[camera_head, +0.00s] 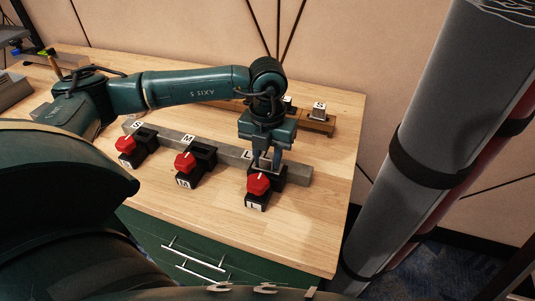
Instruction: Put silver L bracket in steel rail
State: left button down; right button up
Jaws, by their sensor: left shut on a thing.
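The steel rail (228,153) is a long grey bar lying across the wooden table, with white S, M and L labels along its top. My left gripper (266,166) points down over the L end of the rail, just behind a black fixture (291,176) with a red knob. Its fingers are shut on a small piece, apparently the silver L bracket, mostly hidden between the fingers and the fixture. I cannot tell whether the bracket touches the rail. My right gripper is not in view.
Black fixtures with red knobs stand at S (126,144), M (185,162) and L (258,184) along the rail. A wooden holder (318,125) behind my arm carries a silver piece labelled S (319,111). Bare table lies right of the rail. A large grey cylinder (430,140) rises at right.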

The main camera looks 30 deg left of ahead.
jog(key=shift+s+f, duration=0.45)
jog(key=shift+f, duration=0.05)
pick_arm(q)
jog(key=c, duration=1)
grip_release()
jog(key=shift+o, duration=0.6)
jog(key=o, duration=0.4)
jog(key=shift+r+p, duration=2.2)
jog(key=shift+r, duration=1.4)
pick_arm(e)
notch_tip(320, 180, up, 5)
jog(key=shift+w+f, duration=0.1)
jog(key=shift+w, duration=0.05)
